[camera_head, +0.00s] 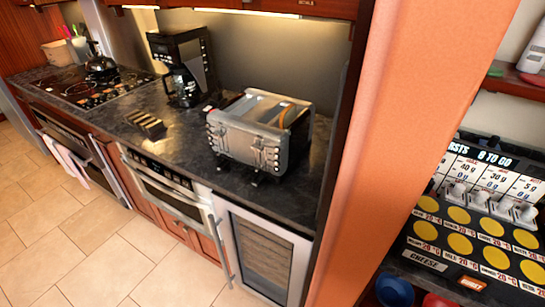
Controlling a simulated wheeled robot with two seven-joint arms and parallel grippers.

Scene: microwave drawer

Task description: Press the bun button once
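A silver toaster (262,133) stands on the dark countertop, right of the coffee maker. Neither of my grippers is in view.
A black coffee maker (182,68) and a dark striped block (146,124) share the countertop (165,125) with the toaster. A stove (85,87) with a kettle (100,62) is farther left. An orange-brown panel (400,130) stands right of the toaster. Tiled floor (50,230) is open in front.

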